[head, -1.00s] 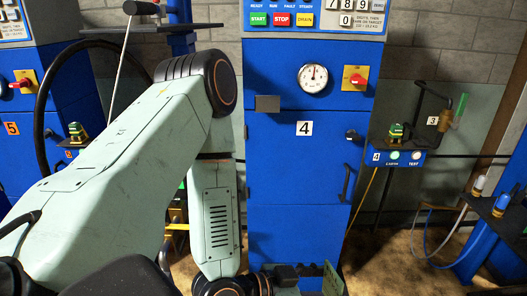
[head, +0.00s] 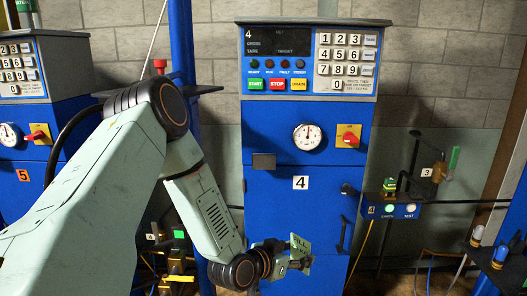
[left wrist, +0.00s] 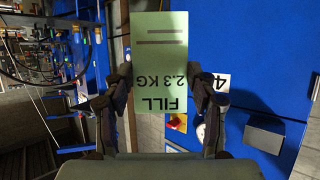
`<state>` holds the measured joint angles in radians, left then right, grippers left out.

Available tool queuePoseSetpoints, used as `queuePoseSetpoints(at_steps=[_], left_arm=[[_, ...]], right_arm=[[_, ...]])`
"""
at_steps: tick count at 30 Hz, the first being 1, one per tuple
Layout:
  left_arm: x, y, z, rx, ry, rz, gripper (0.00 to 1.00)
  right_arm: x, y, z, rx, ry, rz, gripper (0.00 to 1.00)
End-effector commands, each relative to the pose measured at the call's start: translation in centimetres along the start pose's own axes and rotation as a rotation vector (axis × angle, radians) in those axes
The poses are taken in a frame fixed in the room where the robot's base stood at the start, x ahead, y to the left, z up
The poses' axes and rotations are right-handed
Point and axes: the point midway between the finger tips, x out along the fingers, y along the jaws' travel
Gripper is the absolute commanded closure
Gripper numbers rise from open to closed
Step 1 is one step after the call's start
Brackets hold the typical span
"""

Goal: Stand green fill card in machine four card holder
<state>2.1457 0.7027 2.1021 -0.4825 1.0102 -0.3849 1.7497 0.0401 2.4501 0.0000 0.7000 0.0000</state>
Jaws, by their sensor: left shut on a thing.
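My left gripper (head: 288,258) is shut on the green fill card (head: 301,246), in front of the lower part of blue machine four (head: 285,215). In the left wrist view the card (left wrist: 160,50) stands out beyond the fingers, with "FILL 2.3 KG" upside down. The small grey card holder (head: 264,161) is on the front of machine four, left of the gauge and up and left of the number plate. It also shows in the left wrist view (left wrist: 264,135), to the right of the card and apart from it. My right gripper is out of view.
Machine four's keypad panel (head: 308,62), gauge (head: 307,136) and red switch (head: 348,137) are above the card. A black door handle (head: 342,232) is close right of it. A button box (head: 393,210) is at the right, and machine five (head: 40,130) at the left.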

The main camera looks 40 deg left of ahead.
Motion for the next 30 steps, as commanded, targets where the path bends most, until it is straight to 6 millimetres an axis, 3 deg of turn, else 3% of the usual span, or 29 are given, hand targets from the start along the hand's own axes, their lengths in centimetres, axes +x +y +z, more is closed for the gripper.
queuePoseSetpoints(at_steps=[1,18,30], left_arm=[[0.1,-1.1,-1.5,-0.012,0.003,-0.028,0.66],[0.4,-11.9,-13.4,-0.166,-0.018,-0.359,0.66],[-1.0,-17.4,-22.0,-0.259,-0.033,-0.548,0.66]], right_arm=[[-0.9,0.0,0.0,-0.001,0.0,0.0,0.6],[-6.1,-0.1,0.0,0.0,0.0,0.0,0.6],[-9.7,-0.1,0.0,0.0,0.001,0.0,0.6]])
